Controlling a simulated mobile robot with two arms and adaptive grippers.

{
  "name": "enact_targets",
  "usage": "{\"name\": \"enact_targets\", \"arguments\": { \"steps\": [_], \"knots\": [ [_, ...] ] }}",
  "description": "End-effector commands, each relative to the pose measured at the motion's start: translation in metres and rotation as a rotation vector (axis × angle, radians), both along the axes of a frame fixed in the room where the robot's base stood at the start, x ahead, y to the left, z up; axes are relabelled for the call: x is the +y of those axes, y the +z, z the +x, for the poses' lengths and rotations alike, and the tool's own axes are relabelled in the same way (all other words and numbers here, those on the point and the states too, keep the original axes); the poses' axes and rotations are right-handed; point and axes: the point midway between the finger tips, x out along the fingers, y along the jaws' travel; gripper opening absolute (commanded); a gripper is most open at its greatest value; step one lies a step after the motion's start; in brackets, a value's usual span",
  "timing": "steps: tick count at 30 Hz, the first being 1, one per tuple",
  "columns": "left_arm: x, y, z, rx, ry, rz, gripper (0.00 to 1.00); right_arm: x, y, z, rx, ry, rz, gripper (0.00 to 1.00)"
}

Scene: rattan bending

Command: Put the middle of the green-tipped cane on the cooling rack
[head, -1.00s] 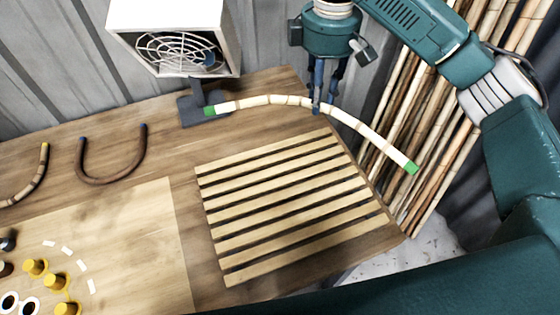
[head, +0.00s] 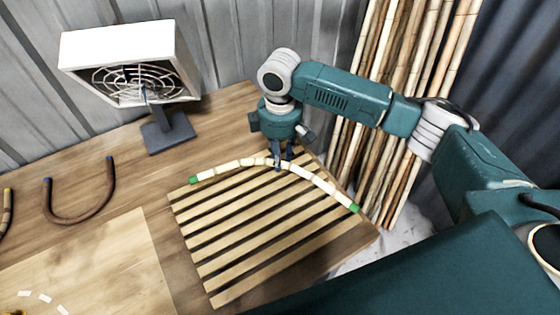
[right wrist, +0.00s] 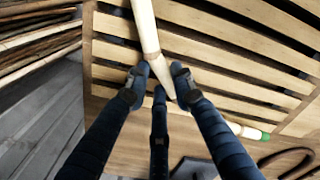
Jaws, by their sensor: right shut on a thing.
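The green-tipped cane (head: 316,178) is a pale, gently arched stick with a green band at each end. My right gripper (head: 278,164) is shut on it near its middle, over the far edge of the slatted wooden cooling rack (head: 262,236). The cane's two ends reach toward the rack's left and right sides. In the right wrist view the fingers (right wrist: 160,92) close around the cane (right wrist: 146,32), with the rack's slats (right wrist: 225,62) close beneath. I cannot tell whether the cane touches the slats. My left gripper is not in view.
A white box fan (head: 130,65) on a dark stand is at the back left. A brown U-shaped cane (head: 82,219) lies left of the rack. A pale board (head: 100,270) is at the front left. Upright canes (head: 400,90) lean behind my right arm.

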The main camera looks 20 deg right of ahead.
Motion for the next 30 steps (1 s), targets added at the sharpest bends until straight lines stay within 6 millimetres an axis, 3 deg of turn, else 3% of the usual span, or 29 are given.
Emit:
{"name": "enact_targets", "arguments": {
  "steps": [6,17,18,21,30],
  "knots": [
    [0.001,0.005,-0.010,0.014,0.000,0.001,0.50,0.000,-0.027,0.000,0.002,0.001,-0.001,0.00],
    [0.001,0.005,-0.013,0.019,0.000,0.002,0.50,0.000,-0.031,0.000,0.001,0.000,-0.001,0.00],
    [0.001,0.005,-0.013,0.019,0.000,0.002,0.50,0.000,-0.032,0.000,0.001,0.000,-0.001,0.26],
    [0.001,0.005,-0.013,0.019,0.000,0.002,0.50,0.000,-0.032,0.000,0.001,0.000,-0.001,0.42],
    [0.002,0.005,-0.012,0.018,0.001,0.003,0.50,0.000,-0.031,0.000,0.000,0.001,-0.001,0.42]
  ]
}}
